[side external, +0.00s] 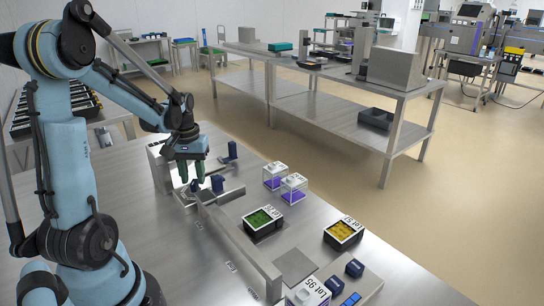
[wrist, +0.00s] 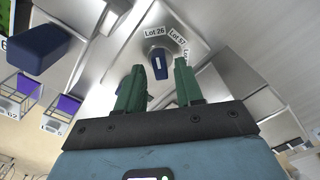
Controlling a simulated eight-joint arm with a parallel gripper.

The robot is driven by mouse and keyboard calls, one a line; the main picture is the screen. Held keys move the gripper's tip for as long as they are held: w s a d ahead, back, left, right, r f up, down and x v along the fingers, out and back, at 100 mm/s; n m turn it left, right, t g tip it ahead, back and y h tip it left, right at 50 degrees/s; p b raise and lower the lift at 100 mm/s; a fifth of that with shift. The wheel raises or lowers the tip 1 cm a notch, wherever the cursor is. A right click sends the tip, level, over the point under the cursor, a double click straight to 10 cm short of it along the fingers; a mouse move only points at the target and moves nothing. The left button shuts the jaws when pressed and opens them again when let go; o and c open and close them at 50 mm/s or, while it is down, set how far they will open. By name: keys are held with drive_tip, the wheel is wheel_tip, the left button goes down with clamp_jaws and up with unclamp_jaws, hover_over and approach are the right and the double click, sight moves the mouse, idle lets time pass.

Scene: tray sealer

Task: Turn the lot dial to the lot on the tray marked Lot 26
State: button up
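The lot dial (wrist: 158,63) is a small dark blue knob with a white mark on top, on a metal plate. Labels reading Lot 26 (wrist: 153,32) and Lot 57 (wrist: 178,38) stand around it, with a third label partly hidden by a finger. The knob's long side runs nearly up and down in the wrist view, its upper end toward the Lot 26 and Lot 57 side. My gripper (wrist: 158,88) has two green fingers apart, with the dial beyond and between their tips; no contact shows. In the side view my gripper (side external: 192,183) points down over the plate. Which tray is marked Lot 26 is unclear.
A blue upright block (side external: 217,184) stands close right of my fingers, another (side external: 231,151) behind. A green-filled tray (side external: 262,231), yellow-filled tray (side external: 343,241), purple-filled trays (side external: 274,183) (side external: 292,195) and a Lot 95 tray (side external: 303,297) stand along the bench.

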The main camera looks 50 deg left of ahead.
drive_tip(key=shift+r, duration=2.25)
drive_tip(key=shift+w+d+r, duration=0.1)
drive_tip(key=shift+d, duration=0.05)
drive_tip(key=w+d+r+m+t, duration=0.1)
drive_tip(key=d, duration=0.2)
drive_tip(key=w+d+r+m+t+y, duration=0.1)
drive_tip(key=d, duration=0.2)
drive_tip(key=w+d+r+m+t, duration=0.1)
drive_tip(key=d+m, duration=0.1)
drive_tip(key=d, duration=0.2)
drive_tip(key=shift+w+d, duration=0.1)
drive_tip(key=shift+w, duration=0.15)
drive_tip(key=d+m+t+h, duration=0.1)
drive_tip(key=d+m+t, duration=0.3)
drive_tip(key=d, duration=0.9)
drive_tip(key=shift+s+d+r+m, duration=0.2)
drive_tip(key=shift+s+m, duration=0.25)
drive_tip(key=shift+m, duration=0.55)
drive_tip(key=shift+a, duration=0.1)
